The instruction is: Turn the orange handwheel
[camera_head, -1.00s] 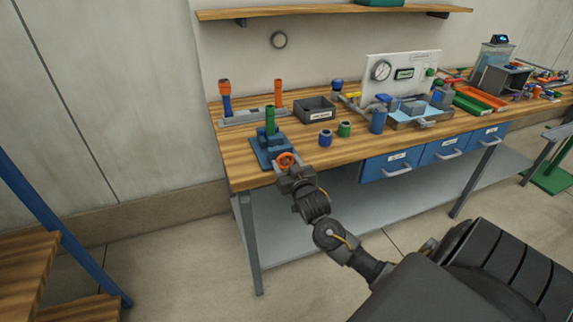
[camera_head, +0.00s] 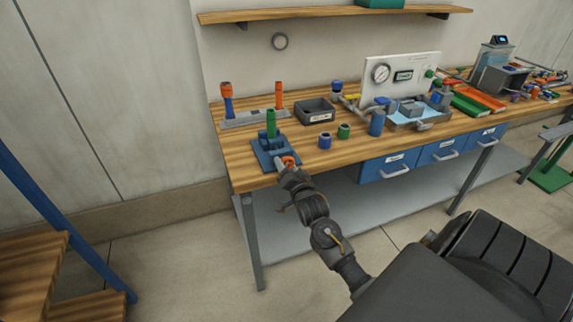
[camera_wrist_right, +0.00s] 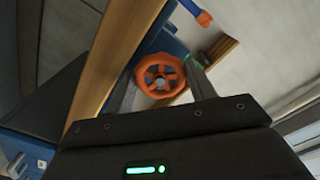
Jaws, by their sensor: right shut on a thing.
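The orange handwheel (camera_wrist_right: 160,75) shows nearly face-on in the right wrist view, a spoked ring in front of its blue fixture. In the head view only part of the handwheel (camera_head: 288,161) shows, at the front of the blue fixture (camera_head: 262,153) with a green upright cylinder (camera_head: 271,124). My right gripper (camera_head: 283,165) reaches it from the front of the bench. In the right wrist view its two fingers (camera_wrist_right: 161,80) lie on either side of the wheel, shut on its rim. The far side of the wheel is hidden. My left gripper is not in view.
The fixture stands near the front left of the wooden bench (camera_head: 240,171). A dark bin (camera_head: 315,116), a blue cup (camera_head: 325,141) and a green cup (camera_head: 344,131) stand to its right. A grey rack (camera_head: 252,118) with upright parts is behind. Blue drawers (camera_head: 387,166) hang below.

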